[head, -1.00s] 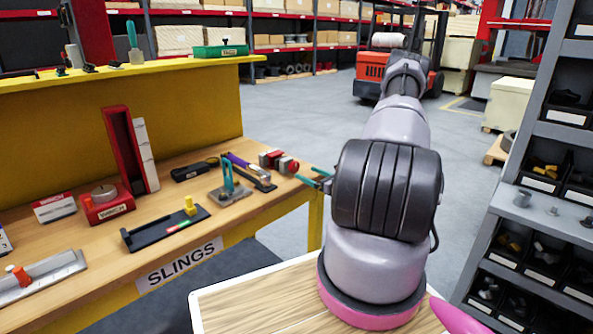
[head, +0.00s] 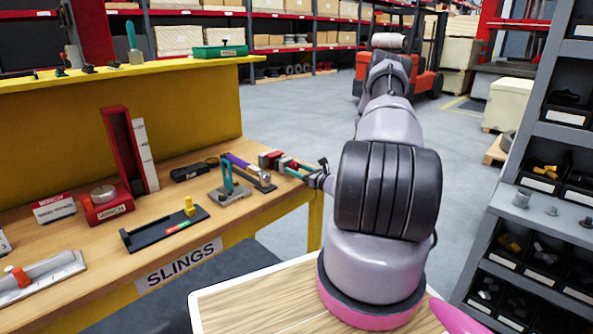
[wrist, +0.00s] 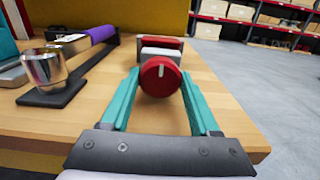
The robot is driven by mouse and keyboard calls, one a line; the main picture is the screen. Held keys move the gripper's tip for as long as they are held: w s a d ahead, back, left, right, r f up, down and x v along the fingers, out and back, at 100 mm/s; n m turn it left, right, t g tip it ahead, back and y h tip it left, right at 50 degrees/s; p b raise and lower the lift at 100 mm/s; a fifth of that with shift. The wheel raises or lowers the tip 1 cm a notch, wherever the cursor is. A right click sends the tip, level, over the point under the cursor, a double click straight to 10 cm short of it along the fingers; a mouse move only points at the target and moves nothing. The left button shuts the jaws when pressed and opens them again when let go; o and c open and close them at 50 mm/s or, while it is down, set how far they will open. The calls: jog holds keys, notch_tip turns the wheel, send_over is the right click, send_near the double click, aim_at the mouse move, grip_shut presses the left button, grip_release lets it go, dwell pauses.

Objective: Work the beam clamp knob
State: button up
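The beam clamp is a red and grey block (head: 268,158) at the right end of the wooden bench, and it also shows in the wrist view (wrist: 161,43). Its round red knob (wrist: 160,77), with a pale mark at the top, faces my gripper. My gripper (wrist: 159,80) is open, its two teal fingers reaching forward on the left and right of the knob.
A purple-handled tool (head: 240,161) with a silver cup (wrist: 45,68) lies just left of the clamp. A teal-posted fixture (head: 229,184) and a black tray (head: 165,228) stand further left. The bench's right edge is close to my gripper; open floor lies beyond.

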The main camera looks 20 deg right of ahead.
jog(key=shift+m, duration=3)
jog(key=o, duration=1.4)
jog(key=shift+c, duration=0.2)
